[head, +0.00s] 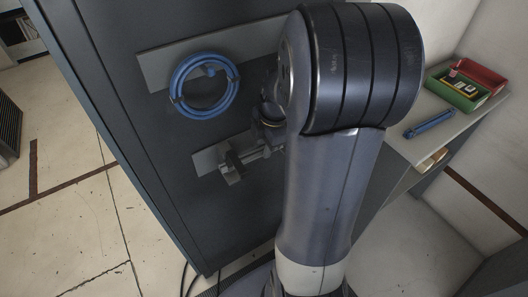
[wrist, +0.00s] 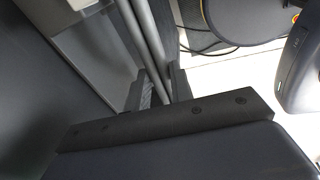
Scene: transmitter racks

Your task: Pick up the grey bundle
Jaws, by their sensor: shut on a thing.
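The grey bundle (wrist: 143,35) shows in the wrist view as smooth grey lengths running side by side down between the fingers. My gripper (wrist: 160,88) is shut on it. In the head view my gripper (head: 232,164) is at the lower grey plate (head: 205,160) on the dark rack panel. In that view I cannot clearly tell the bundle from the gripper parts, and my arm covers much of this area.
A coiled blue cable (head: 233,92) hangs on the upper grey plate (head: 152,70), above the gripper. A bench (head: 400,145) at right holds a green tray (head: 460,101), a red tray (head: 484,76) and a blue tool (head: 428,124). Dark cables (wrist: 205,47) lie near the floor.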

